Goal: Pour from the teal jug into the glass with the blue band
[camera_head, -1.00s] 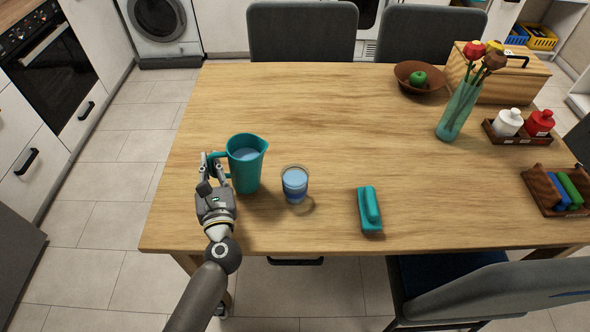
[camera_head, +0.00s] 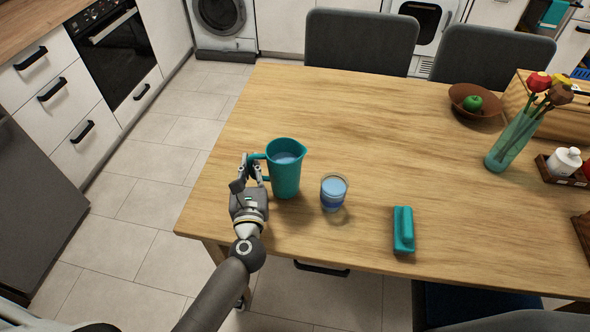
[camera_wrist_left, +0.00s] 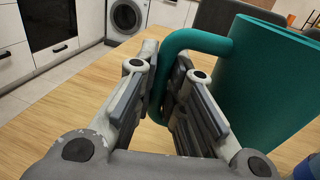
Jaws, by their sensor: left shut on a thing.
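The teal jug (camera_head: 285,178) stands upright on the table with bluish liquid visible inside. The glass with the blue band (camera_head: 333,194) stands just right of the jug, apart from it, and also holds bluish liquid. My left gripper (camera_head: 254,170) is at the jug's left side, shut on its handle. In the left wrist view the jug (camera_wrist_left: 262,85) fills the right side, and its handle runs down between the fingers of my gripper (camera_wrist_left: 160,95). My right gripper is not in view.
A teal brush-like object (camera_head: 403,230) lies near the table's (camera_head: 340,110) front edge. A brown bowl (camera_head: 470,108) with a green apple, a teal vase (camera_head: 508,145) with flowers and a tray (camera_head: 551,172) with a white bottle stand at the right. The table's middle is clear.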

